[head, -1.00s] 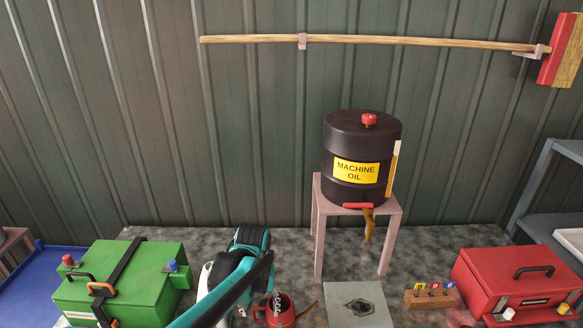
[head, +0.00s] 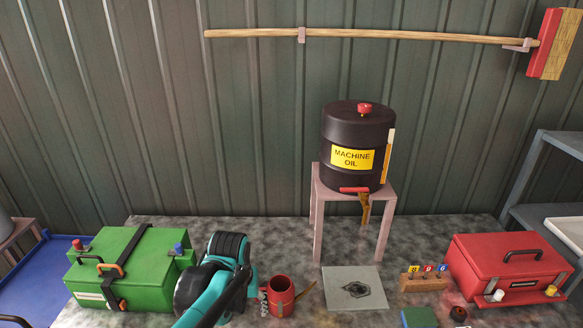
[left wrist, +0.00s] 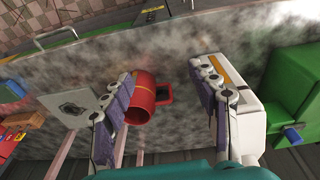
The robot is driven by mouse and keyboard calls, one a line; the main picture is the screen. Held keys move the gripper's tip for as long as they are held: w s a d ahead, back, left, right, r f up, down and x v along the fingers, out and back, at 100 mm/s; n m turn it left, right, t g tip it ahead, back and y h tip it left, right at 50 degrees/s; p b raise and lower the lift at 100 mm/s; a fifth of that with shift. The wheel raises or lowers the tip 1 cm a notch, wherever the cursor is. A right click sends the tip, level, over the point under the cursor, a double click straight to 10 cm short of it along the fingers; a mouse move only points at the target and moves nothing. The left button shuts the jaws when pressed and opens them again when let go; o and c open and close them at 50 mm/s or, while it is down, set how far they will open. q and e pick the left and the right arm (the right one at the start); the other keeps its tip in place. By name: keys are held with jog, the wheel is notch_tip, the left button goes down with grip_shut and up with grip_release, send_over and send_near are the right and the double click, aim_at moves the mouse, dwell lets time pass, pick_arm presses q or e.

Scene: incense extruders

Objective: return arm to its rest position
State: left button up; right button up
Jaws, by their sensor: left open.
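My left arm comes up from the bottom edge of the head view, its teal and black wrist between the green box and the red mug. A pale finger of my left gripper (head: 263,300) shows just left of the red mug (head: 281,297); the rest is hidden by the arm. In the left wrist view my left gripper (left wrist: 168,72) has its fingers spread wide and holds nothing. My right gripper is not in view.
A green box (head: 128,268) stands close left of my arm. A grey plate (head: 354,289), a small wooden block (head: 424,283) and a red box (head: 508,270) are to the right. A machine oil barrel (head: 358,145) stands on a pink stool (head: 318,225) behind.

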pick_arm(q)
jog(key=s+a+t+b, duration=0.2)
jog(key=s+a+t, duration=0.3)
jog(key=s, duration=0.6)
jog(key=shift+a, duration=0.85)
